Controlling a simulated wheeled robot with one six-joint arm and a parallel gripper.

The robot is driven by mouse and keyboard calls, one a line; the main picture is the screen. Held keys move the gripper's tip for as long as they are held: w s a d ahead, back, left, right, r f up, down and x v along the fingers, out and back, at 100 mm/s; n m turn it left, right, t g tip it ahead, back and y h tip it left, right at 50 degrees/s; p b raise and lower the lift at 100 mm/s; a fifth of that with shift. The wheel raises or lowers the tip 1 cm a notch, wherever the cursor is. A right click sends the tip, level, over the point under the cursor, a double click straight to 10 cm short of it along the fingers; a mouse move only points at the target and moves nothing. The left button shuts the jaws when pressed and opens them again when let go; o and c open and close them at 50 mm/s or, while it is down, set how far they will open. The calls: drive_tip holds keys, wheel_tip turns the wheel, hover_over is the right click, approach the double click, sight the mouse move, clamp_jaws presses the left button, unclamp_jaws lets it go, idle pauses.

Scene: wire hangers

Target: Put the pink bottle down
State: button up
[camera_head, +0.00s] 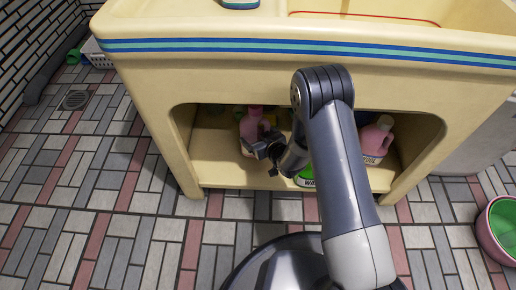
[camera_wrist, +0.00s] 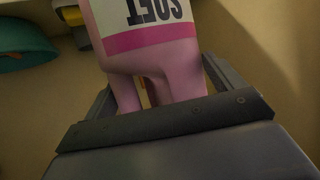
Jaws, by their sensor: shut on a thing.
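The pink bottle (camera_head: 252,128) is inside the open shelf space of the cream sink unit, left of the arm in the head view. In the wrist view the pink bottle (camera_wrist: 150,62) fills the upper middle, with a white label reading "SOFT" upside down in the picture. My gripper (camera_head: 262,150) is shut on its handle part, one finger at each side in the wrist view (camera_wrist: 160,100). The bottle looks about upright. I cannot tell whether its base touches the shelf floor (camera_head: 215,172).
A second pink bottle (camera_head: 375,140) stands in the shelf space right of my arm. A green-and-white item (camera_head: 306,180) is partly hidden behind the arm. A teal bowl (camera_wrist: 25,45) and a yellow thing (camera_wrist: 70,15) show near the held bottle. The unit's top edge (camera_head: 300,48) overhangs.

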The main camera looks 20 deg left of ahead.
wheel_tip(320, 180, down, 6)
drive_tip(key=shift+r+b, duration=0.2)
drive_tip(key=shift+b, duration=0.85)
drive_tip(key=shift+r, duration=0.1)
drive_tip(key=o, duration=1.6)
drive_tip(key=shift+f, duration=0.2)
drive_tip(key=shift+r, duration=0.15)
drive_tip(key=p+v, duration=0.4)
drive_tip(key=v, duration=0.8)
drive_tip(key=shift+p, duration=0.4)
